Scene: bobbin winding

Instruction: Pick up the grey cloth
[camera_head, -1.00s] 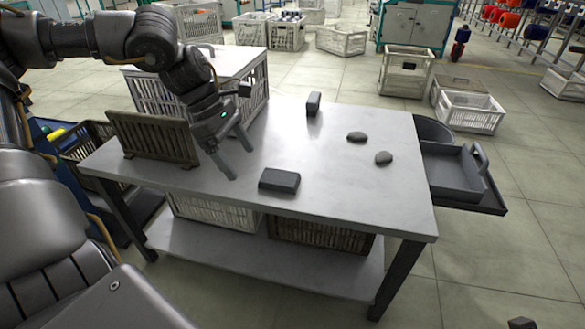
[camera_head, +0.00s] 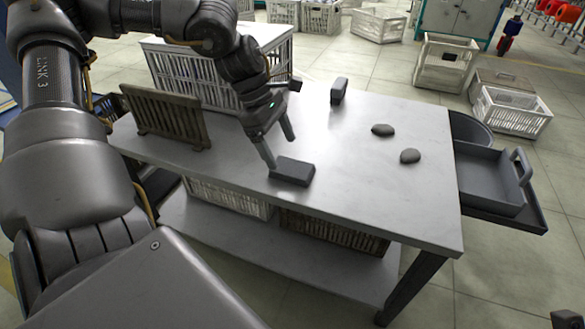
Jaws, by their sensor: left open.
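A dark grey block-shaped piece (camera_head: 292,171) lies flat near the front edge of the table (camera_head: 350,185). Two small rounded dark grey lumps, one (camera_head: 382,130) farther back and one (camera_head: 410,156) nearer, lie on the right half. A dark upright piece (camera_head: 339,91) stands at the back edge. I cannot tell for sure which of these is the cloth. My left gripper (camera_head: 281,153) is open and empty, fingers pointing down. One fingertip is at the back left edge of the flat piece; whether it touches cannot be told. My right gripper is not in view.
A brown slatted rack (camera_head: 165,117) stands on the table's left end. A white crate (camera_head: 195,80) is behind the table. A dark grey tray with a handle (camera_head: 490,183) adjoins the right end. The table's middle and right front are clear.

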